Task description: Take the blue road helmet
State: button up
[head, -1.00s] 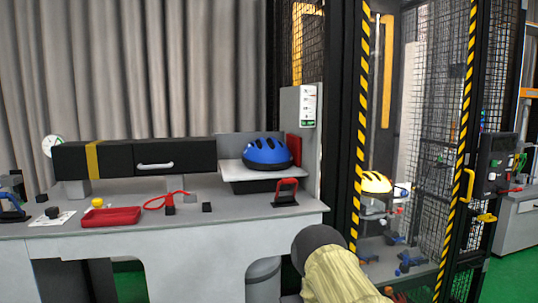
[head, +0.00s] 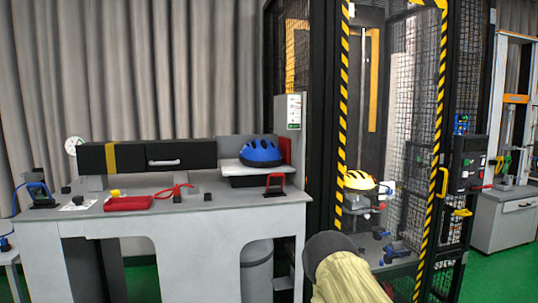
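The blue road helmet (head: 261,152) has black vents and a dark lower rim. It sits on a raised light-grey plate (head: 237,168) at the right end of the grey workbench (head: 150,223). Part of my arm, in a beige sleeve with a dark rounded joint, shows at the bottom right of centre, in front of the bench's right end. My gripper is not in the picture, so its state is hidden.
A caged drop tower (head: 392,150) with striped posts stands right of the bench; a yellow helmet (head: 358,180) is inside. Green floor shows at both sides.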

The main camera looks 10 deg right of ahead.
aim_at(264, 154)
jog(key=z, duration=0.5)
jog(key=i, duration=1.25)
jog(key=u, duration=0.35)
